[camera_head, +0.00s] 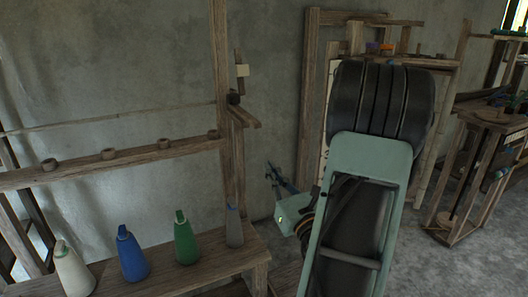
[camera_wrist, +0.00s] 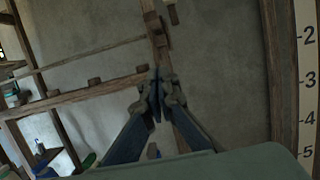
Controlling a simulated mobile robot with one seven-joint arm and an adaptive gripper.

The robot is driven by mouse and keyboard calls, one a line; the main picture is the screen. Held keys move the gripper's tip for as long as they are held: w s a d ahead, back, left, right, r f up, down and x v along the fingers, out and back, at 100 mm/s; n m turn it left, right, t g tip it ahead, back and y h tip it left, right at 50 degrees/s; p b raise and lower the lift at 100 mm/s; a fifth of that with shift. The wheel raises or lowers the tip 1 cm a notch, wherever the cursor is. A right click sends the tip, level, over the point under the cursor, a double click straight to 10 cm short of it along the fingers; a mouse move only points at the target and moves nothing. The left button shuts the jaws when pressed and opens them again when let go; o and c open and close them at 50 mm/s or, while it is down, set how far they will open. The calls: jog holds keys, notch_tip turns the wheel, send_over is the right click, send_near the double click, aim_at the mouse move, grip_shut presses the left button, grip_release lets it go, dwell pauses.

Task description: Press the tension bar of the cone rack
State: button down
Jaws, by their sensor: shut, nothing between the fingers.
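The wooden cone rack (camera_head: 120,162) stands at the left in the head view, with white (camera_head: 72,270), blue (camera_head: 131,256), green (camera_head: 186,240) and grey (camera_head: 234,228) cones on its lower shelf. A short wooden bar (camera_head: 244,117) juts from its right post; I cannot tell for sure that it is the tension bar. My gripper (camera_head: 272,168) is shut and empty, right of the post and lower than this bar in the picture. In the wrist view my fingertips (camera_wrist: 157,84) overlap the rack's post (camera_wrist: 158,38); contact cannot be told.
A thin rail (camera_head: 110,118) crosses above the rack's pegged beam. A wooden frame (camera_head: 309,100) stands against the wall behind my arm. A small wooden stand (camera_head: 478,175) is at the right. A numbered board (camera_wrist: 306,80) borders the wrist view at right. Bare grey wall lies behind the rack.

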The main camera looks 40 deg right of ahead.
jog(key=w+d+r, duration=0.2)
jog(key=w+r, duration=0.4)
jog(key=w, duration=0.2)
jog(key=shift+w+r, duration=0.15)
jog(key=shift+w, duration=0.25)
jog(key=shift+d+r+p, duration=0.1)
jog(key=shift+r+p, duration=0.1)
jog(key=shift+p, duration=0.1)
